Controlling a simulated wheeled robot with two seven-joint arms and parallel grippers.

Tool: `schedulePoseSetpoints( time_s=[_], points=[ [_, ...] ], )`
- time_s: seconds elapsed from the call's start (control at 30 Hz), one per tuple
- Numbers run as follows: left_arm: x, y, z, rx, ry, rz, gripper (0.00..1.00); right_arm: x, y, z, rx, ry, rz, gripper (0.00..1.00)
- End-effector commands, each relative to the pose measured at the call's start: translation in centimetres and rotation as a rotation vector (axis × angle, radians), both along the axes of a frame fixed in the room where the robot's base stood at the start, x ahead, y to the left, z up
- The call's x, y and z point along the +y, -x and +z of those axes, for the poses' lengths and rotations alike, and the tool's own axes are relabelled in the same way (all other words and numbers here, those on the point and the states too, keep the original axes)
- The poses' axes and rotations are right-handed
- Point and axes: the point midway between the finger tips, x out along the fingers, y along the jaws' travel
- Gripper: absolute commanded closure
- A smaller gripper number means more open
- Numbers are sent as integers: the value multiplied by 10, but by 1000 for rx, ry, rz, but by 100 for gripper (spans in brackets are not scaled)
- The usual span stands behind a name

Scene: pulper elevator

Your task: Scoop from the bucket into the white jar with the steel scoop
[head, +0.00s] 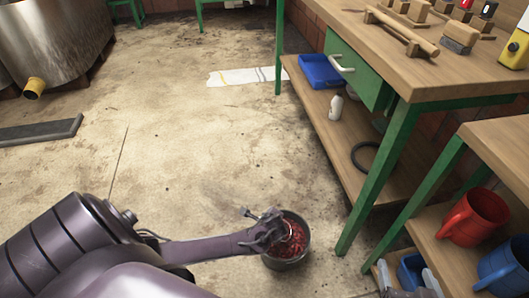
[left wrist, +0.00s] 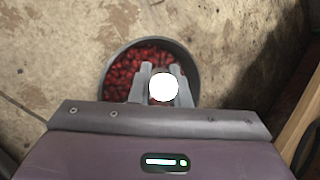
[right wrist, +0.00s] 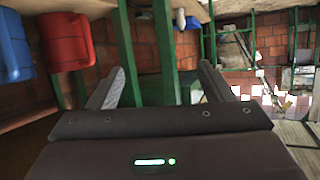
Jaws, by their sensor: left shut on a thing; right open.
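The bucket (head: 287,264) is a dark grey round pail holding many red berries, standing on the floor; it also shows in the left wrist view (left wrist: 193,70). My left gripper (head: 272,226) is over the bucket's mouth. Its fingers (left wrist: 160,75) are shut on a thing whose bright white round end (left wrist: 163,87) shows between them. I take it for the steel scoop; its bowl is not clear. My right gripper (head: 405,276) is open and empty, low beside the right-hand table; its fingers (right wrist: 160,85) are apart. I see no certain white jar.
A small white bottle (head: 336,107) and a blue tray (head: 320,71) are on the workbench's lower shelf. A red jug (head: 473,216) and a blue jug (head: 505,266) are on the right table's shelf. Green legs (head: 377,182) stand right of the bucket.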

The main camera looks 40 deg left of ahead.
Motion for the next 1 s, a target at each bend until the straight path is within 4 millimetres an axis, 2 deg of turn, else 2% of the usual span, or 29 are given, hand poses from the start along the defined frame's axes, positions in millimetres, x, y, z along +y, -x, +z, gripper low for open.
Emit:
schedulePoseSetpoints(
  time_s=[1.0],
  points=[
    [0, -1, 13, -3, 0, 1, 100, -15, 63, -81, 423, 171, 33, 26]
  ],
)
